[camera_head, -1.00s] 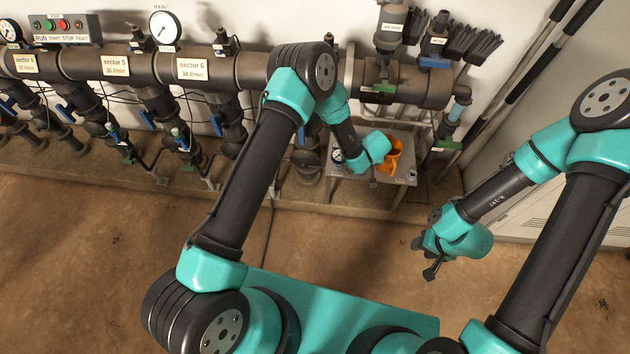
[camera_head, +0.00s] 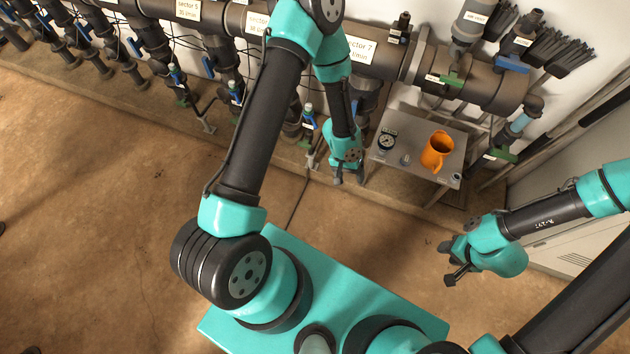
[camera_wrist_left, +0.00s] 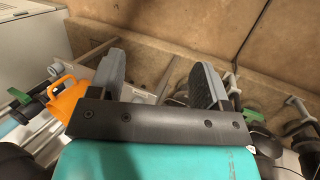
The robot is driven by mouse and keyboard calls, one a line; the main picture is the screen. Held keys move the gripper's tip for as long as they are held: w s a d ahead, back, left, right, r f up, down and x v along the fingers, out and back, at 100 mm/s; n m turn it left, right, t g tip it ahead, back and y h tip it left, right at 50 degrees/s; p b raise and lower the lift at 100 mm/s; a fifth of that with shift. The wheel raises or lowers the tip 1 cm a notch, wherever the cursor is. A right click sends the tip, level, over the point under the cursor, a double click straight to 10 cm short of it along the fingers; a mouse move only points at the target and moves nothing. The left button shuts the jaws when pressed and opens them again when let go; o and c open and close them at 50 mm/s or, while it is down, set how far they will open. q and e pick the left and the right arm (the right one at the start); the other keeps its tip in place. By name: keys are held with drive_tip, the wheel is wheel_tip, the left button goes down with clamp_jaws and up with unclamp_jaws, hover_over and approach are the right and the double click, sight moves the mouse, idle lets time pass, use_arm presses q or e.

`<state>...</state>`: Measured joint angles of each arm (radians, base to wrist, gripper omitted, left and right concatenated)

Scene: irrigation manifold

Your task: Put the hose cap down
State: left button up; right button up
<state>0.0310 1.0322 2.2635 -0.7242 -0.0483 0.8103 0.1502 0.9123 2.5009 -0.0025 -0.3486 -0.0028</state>
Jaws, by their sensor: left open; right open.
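My left gripper (camera_head: 350,180) is open, just left of the small grey table (camera_head: 420,131). In the left wrist view its two grey fingers (camera_wrist_left: 160,82) stand wide apart with nothing held between them. A small grey fitting (camera_head: 405,160) stands near the table's front edge, and a small round grey piece (camera_head: 456,178) is at its front right corner. I cannot tell whether either is the hose cap. My right gripper (camera_head: 450,262) is open and empty over the floor, right of and below the table.
An orange jug (camera_head: 437,152) stands on the table, with a pressure gauge (camera_head: 386,142) to its left. It also shows in the left wrist view (camera_wrist_left: 66,97). The pipe manifold (camera_head: 400,60) runs along the wall behind. The floor in front is clear.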

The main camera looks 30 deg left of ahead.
use_arm(q)
drive_tip(key=s+a+r+t, duration=0.2)
drive_tip(key=s+a+r, duration=0.1)
drive_tip(key=s+a, duration=0.5)
drive_tip(key=shift+s+r+n+y, duration=0.25)
drive_tip(key=shift+s+n+y, duration=0.05)
drive_tip(key=shift+s, duration=0.5)
idle(0.4)
